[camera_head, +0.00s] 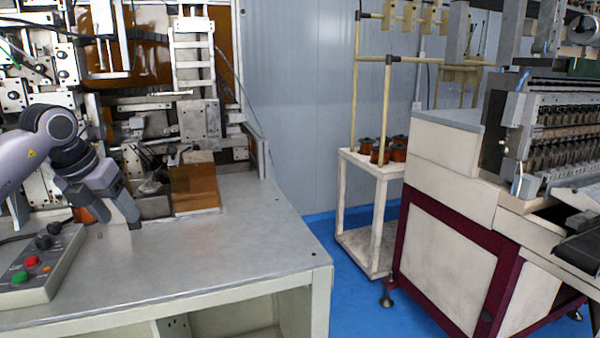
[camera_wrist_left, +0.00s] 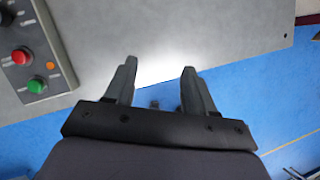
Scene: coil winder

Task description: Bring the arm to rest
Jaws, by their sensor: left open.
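My left arm comes in from the left in the head view. Its gripper (camera_head: 132,224) hangs just above the grey metal table, behind and to the right of the control box. In the left wrist view the two fingers of the left gripper (camera_wrist_left: 158,85) stand apart with nothing between them. The bright table top and a strip of blue floor lie beyond them. My right gripper is in neither view.
The control box (camera_head: 40,268) with red and green buttons sits at the table's left. The grey table top (camera_head: 220,250) is clear at centre and right. Winding machinery (camera_head: 140,130) stands behind. A white cart (camera_head: 372,170) with copper spools and a cream and maroon machine (camera_head: 455,250) stand right.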

